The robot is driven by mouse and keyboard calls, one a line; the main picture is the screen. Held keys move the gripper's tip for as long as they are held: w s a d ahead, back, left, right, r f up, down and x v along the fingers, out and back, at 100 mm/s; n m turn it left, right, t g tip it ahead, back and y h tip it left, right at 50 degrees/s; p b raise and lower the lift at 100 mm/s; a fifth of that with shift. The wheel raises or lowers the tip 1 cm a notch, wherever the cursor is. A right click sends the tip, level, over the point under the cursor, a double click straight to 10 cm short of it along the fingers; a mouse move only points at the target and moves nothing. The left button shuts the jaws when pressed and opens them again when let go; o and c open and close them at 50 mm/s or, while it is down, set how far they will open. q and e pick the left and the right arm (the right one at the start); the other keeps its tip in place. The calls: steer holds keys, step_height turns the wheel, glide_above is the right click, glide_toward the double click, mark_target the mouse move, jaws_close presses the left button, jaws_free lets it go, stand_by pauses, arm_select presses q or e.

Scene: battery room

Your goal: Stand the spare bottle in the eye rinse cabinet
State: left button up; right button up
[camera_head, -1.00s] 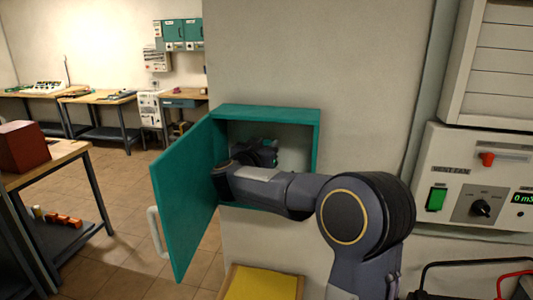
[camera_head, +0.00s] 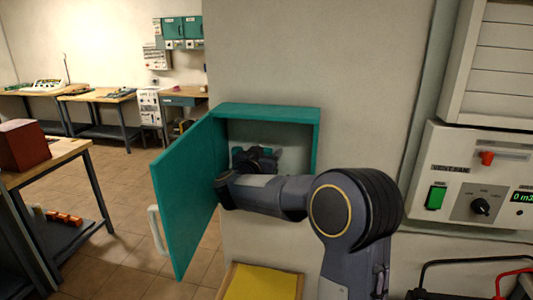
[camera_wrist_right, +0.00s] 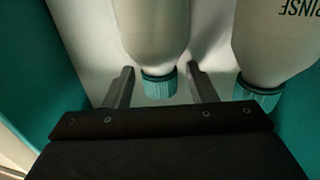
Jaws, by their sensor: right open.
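The teal eye rinse cabinet (camera_head: 268,110) hangs on the wall with its door (camera_head: 186,195) swung open to the left. My right gripper (camera_head: 262,157) is inside it, with the arm crossing the opening. In the right wrist view my right gripper (camera_wrist_right: 161,76) is open. A white bottle (camera_wrist_right: 152,28) with a teal cap shows between its two fingers, and gaps show on both sides of the cap. A second white bottle (camera_wrist_right: 277,40) with a teal cap and "RINSE" lettering stands to its right, outside the fingers. The bottles are mostly hidden in the head view. My left gripper is not in view.
A control panel (camera_head: 470,180) with a green switch and a dial is on the wall at right. A yellow-topped thing (camera_head: 262,283) is below the cabinet. A workbench (camera_head: 45,165) with a dark red box (camera_head: 22,146) stands at left. Floor shows between bench and door.

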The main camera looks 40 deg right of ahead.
steer(key=shift+r, duration=0.3)
steer(key=b+v, duration=0.2)
steer(key=v, duration=1)
